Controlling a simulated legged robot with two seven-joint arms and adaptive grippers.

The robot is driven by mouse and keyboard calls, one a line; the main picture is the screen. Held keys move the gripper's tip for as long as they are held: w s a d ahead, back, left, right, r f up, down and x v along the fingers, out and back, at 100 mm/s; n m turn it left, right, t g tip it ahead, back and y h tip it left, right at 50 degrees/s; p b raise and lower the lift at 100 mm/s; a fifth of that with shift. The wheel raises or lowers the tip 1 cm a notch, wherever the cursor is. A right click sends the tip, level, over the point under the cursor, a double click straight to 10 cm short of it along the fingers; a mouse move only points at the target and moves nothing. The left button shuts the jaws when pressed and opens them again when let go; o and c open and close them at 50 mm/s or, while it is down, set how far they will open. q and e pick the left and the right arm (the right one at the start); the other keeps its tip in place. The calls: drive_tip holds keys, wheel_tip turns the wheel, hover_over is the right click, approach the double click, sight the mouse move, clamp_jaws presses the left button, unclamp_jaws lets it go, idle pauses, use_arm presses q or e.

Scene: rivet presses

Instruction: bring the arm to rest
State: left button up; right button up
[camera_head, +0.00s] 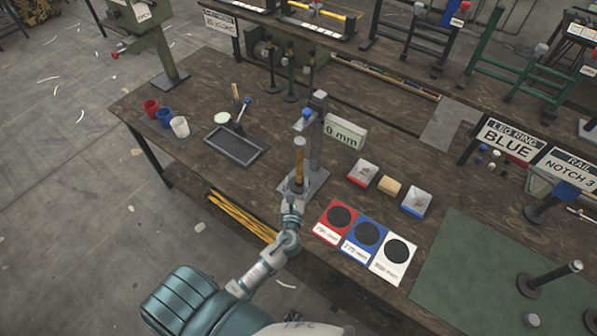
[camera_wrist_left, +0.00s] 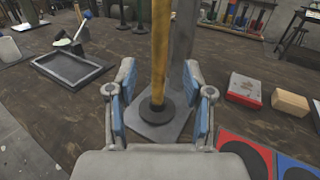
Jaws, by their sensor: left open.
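My left arm reaches in from the bottom of the head view. My left gripper (camera_head: 295,190) is at the front edge of the wooden table, just in front of the stand's plate. In the left wrist view my gripper (camera_wrist_left: 161,98) is open, with its blue-padded fingers spread to either side of a yellow upright rod (camera_wrist_left: 160,55). The rod rises from a dark round collar (camera_wrist_left: 152,110) on a grey plate, and gaps show between it and both fingers. In the head view the yellow rod (camera_head: 299,158) stands before a grey column (camera_head: 318,135). My right gripper is not in view.
A dark tray (camera_head: 236,147) and red, blue and white cups lie to the left. Small boxes (camera_head: 362,173) and red, blue and white cards (camera_head: 367,234) with black discs lie close on the right. A green mat (camera_head: 470,265) with posts is farther right.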

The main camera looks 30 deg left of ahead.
use_arm(q)
drive_tip(key=shift+s+d, duration=0.35)
drive_tip(key=shift+s, duration=0.25)
drive_tip(key=shift+d, duration=0.1)
